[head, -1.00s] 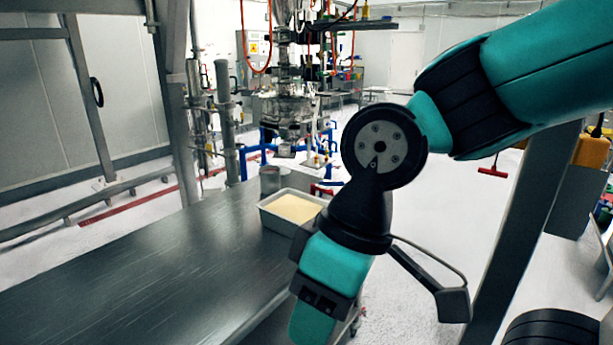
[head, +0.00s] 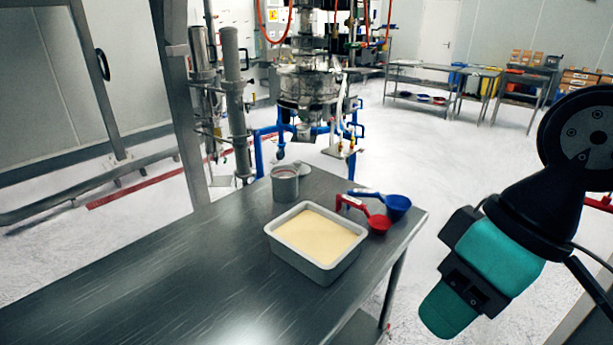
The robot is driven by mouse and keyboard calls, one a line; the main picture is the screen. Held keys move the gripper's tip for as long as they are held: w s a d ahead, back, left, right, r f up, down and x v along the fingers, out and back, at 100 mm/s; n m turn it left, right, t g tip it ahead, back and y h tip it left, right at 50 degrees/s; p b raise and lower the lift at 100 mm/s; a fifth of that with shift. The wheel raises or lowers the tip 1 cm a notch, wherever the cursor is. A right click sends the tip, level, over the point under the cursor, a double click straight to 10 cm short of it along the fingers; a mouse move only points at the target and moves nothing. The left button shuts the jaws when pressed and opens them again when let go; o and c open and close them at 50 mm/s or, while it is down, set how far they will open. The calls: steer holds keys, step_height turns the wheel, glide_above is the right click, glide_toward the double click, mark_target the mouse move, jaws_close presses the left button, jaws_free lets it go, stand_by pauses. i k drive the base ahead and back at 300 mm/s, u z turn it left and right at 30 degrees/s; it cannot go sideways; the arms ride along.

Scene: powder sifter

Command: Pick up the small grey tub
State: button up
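A small round grey tub (head: 285,187) stands upright at the far end of the steel table, behind a larger rectangular grey tray (head: 290,258) of pale powder. A small pale grey piece shows at the tub's right side; I cannot tell whether it is part of it. My gripper (head: 448,310), at the lower end of my teal and black arm, is at the right, beyond the table's right edge and apart from the tub and tray. It is seen from behind and the side, and its fingers are not clear, so its opening does not show.
The steel table (head: 130,300) is bare at its left and front. A red scoop (head: 378,224) and a blue scoop (head: 397,205) lie near its right corner, beside the tray. A machine (head: 308,85) on a blue frame stands behind the table. Floor to the right is open.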

mark_target(285, 181)
steer(key=u, duration=0.3)
steer(key=i, duration=0.85)
steer(key=u, duration=0.5)
